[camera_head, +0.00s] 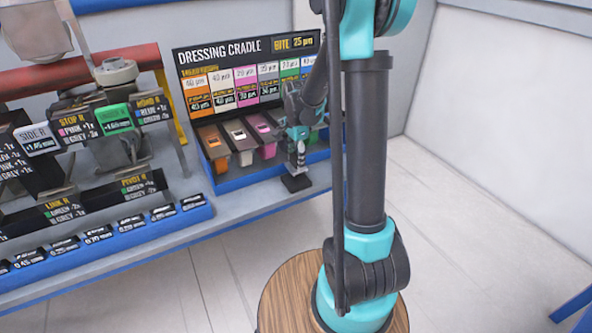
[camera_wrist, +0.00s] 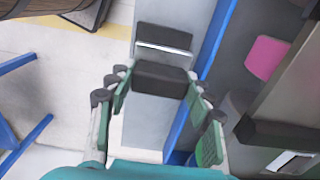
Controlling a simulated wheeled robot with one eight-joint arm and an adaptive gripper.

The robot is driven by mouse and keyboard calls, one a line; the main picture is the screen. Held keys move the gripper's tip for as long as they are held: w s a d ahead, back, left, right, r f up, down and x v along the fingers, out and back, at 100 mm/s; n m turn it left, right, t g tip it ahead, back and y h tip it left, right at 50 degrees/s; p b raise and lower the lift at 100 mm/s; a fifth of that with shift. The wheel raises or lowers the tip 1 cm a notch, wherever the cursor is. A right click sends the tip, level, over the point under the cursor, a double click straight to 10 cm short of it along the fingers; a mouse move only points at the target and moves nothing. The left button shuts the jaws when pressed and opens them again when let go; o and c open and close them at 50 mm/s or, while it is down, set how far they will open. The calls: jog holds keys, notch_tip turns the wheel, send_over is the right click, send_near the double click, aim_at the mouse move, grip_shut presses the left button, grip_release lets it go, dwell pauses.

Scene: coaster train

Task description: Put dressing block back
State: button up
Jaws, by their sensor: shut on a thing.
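My gripper (camera_head: 297,163) is in front of the dressing cradle (camera_head: 213,175). In the wrist view its fingers (camera_wrist: 158,84) are shut on a dark block (camera_wrist: 160,76), which sits between the fingertips. The same dark block (camera_head: 295,183) shows below the fingers in the head view, over the front edge of the bench. Whether it touches the bench is unclear. The cradle's sign (camera_head: 218,52) reads "BITE 25 µm" above colour-coded labels. Orange (camera_head: 218,167), white (camera_head: 246,158) and pink (camera_head: 268,150) blocks show in its slots. My arm hides its right part.
Left of the cradle are a red bar (camera_head: 35,79), labelled black holders (camera_head: 115,119) and a blue-edged rack of small tags (camera_head: 130,222). A round wooden top (camera_head: 282,295) is below. Grey floor (camera_head: 460,230) lies open at the right.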

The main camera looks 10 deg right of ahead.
aim_at(296, 169)
jog(key=shift+f, duration=2.45)
jog(key=o, duration=1.6)
jog(key=shift+f, duration=0.1)
